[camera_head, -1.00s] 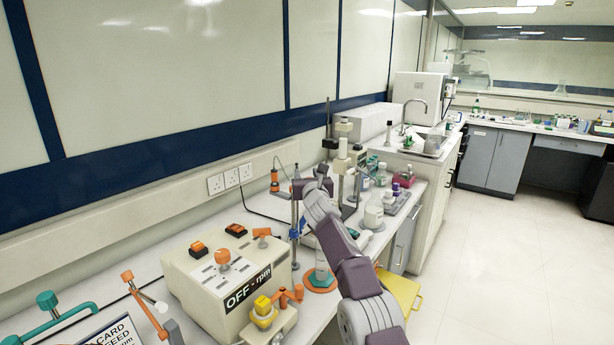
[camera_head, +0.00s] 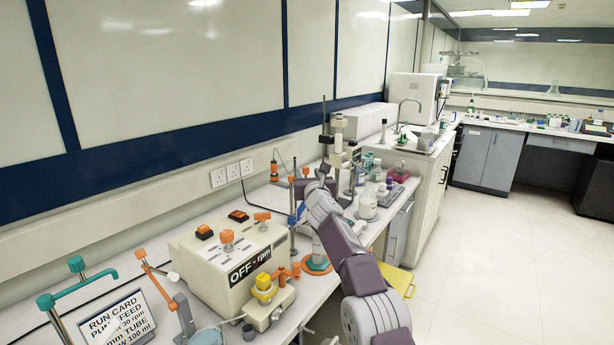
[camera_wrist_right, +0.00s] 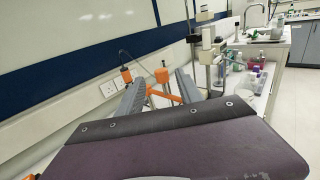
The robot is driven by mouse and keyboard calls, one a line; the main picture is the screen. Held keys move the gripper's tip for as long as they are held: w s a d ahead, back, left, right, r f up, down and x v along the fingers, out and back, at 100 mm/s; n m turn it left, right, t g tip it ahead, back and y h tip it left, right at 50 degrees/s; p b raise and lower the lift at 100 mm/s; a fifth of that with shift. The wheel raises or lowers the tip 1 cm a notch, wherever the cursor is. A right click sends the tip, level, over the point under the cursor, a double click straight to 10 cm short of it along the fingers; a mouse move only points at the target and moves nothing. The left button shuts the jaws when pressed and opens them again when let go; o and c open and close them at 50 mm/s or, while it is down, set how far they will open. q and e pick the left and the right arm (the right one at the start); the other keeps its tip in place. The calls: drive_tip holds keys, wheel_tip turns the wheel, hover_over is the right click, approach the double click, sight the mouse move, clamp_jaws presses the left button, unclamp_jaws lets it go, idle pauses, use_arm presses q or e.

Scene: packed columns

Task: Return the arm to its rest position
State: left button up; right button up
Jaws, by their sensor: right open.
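My right arm reaches up from the lower right in the head view, over the bench. Its gripper (camera_head: 310,185) is at the far end, small and partly hidden by the arm. In the right wrist view the two grey fingers of the right gripper (camera_wrist_right: 158,92) stand apart with no object held between them. Orange-topped parts and the wall show beyond the fingers. The left gripper is not in view.
A cream pump box (camera_head: 228,262) marked "OFF - rpm" stands left of my arm. A run card (camera_head: 118,322) and a clamp stand (camera_head: 337,150) are on the bench. Bottles (camera_head: 367,205) stand beyond the arm. The floor (camera_head: 490,260) at right is clear.

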drive_tip(key=s+d+r+h+p, duration=0.1)
drive_tip(key=s+d+r+p, duration=0.1)
drive_tip(key=r, duration=0.5)
drive_tip(key=s+d+r+p, duration=0.1)
drive_tip(key=d+r+p, duration=0.1)
drive_tip(key=r, duration=0.4)
drive_tip(key=s+d+n+p, duration=0.2)
drive_tip(key=s+n+p, duration=0.1)
drive_tip(key=s+n, duration=0.3)
drive_tip(key=s+d+f+n+g+p, duration=0.1)
drive_tip(key=s+f+n+g, duration=0.7)
drive_tip(key=s+f+n, duration=0.6)
drive_tip(key=s+d+f+n+g+p, duration=0.2)
drive_tip(key=s+f+n+g, duration=0.6)
drive_tip(key=s+f+n, duration=0.7)
drive_tip(key=s+f, duration=0.3)
drive_tip(key=s, duration=0.4)
drive_tip(key=s+f, duration=0.3)
drive_tip(key=s, duration=0.4)
drive_tip(key=shift+d+g, duration=0.2)
drive_tip(key=shift+g, duration=0.2)
